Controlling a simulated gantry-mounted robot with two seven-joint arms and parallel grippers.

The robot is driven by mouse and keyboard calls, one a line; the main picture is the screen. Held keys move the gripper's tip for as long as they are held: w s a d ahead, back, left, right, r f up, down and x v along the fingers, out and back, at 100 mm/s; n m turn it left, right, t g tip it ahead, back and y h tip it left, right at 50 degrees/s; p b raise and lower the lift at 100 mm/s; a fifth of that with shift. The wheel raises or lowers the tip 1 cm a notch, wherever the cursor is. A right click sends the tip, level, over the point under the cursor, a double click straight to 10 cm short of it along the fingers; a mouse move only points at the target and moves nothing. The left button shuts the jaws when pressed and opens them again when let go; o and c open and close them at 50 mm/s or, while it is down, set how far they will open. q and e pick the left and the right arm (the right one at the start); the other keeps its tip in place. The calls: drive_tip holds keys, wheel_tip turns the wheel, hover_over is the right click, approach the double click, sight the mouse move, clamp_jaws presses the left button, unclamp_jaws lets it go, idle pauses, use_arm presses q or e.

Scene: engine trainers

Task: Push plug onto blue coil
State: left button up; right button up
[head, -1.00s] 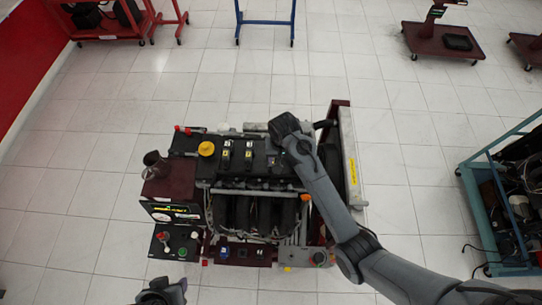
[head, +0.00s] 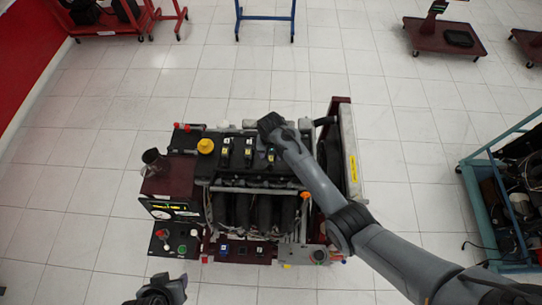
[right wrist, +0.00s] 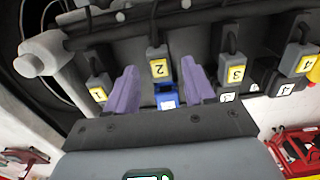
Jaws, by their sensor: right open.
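The blue coil (right wrist: 167,97) with a white label sits between the purple fingers of my right gripper (right wrist: 159,66) in the right wrist view. The fingers are open, one on each side, with gaps. The grey plug (right wrist: 158,66) with a yellow "2" label stands at the blue coil's far end, its cable running up. I cannot tell whether plug and coil touch. In the head view my right gripper (head: 270,124) is over the engine's back right part and hides what is under it. My left gripper (head: 162,292) is at the bottom edge, away from the engine; its fingers are unclear.
Other plugs labelled 1 (right wrist: 98,88), 3 (right wrist: 236,70) and 4 (right wrist: 306,62) stand in the same row. The engine trainer (head: 255,210) has a yellow cap (head: 205,146). A teal stand (head: 470,190) is at the right.

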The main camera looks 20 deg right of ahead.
drive_tip(key=shift+f, duration=0.75)
clamp_jaws()
